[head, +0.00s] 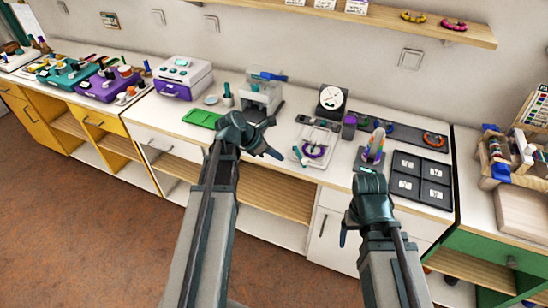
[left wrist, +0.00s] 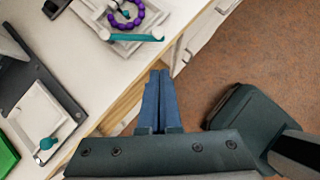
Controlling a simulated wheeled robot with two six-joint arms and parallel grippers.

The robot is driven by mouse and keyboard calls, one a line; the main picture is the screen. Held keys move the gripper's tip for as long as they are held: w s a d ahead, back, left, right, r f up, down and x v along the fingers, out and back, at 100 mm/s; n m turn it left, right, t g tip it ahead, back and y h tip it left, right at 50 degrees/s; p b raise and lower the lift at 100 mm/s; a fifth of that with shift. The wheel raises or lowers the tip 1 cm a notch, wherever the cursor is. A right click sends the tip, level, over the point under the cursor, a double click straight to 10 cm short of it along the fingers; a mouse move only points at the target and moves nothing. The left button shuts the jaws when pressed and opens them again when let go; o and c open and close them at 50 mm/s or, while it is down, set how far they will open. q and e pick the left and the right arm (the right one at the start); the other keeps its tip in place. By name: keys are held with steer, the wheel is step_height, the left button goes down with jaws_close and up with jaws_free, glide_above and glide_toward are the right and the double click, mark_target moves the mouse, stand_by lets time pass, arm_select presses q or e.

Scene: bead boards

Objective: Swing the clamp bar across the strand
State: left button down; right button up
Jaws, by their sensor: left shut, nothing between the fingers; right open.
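A ring of purple beads, the strand (head: 314,151), lies on a pale board (head: 322,134) on the counter; it also shows at the top of the left wrist view (left wrist: 140,14). A teal bar, which looks like the clamp bar (left wrist: 135,38), lies along one edge of the board, beside the ring and not across it; in the head view (head: 298,154) it is left of the ring. My left gripper (head: 274,154) is shut and empty, off the counter's front edge, left of the board; its blue fingers show in the left wrist view (left wrist: 158,100). My right gripper (head: 368,190) is open, lower right of the board; its fingertips are hard to make out.
A dial (head: 332,101) stands behind the board. A grey press (head: 262,95) and a green tray (head: 202,118) are to the left. The floor in front is clear.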

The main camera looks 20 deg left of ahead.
mark_target(303, 164)
arm_select(q)
steer(key=w+d+f+b, duration=0.4)
steer(key=w+d+f, duration=0.1)
steer(key=shift+d, duration=0.1)
stand_by(0.6)
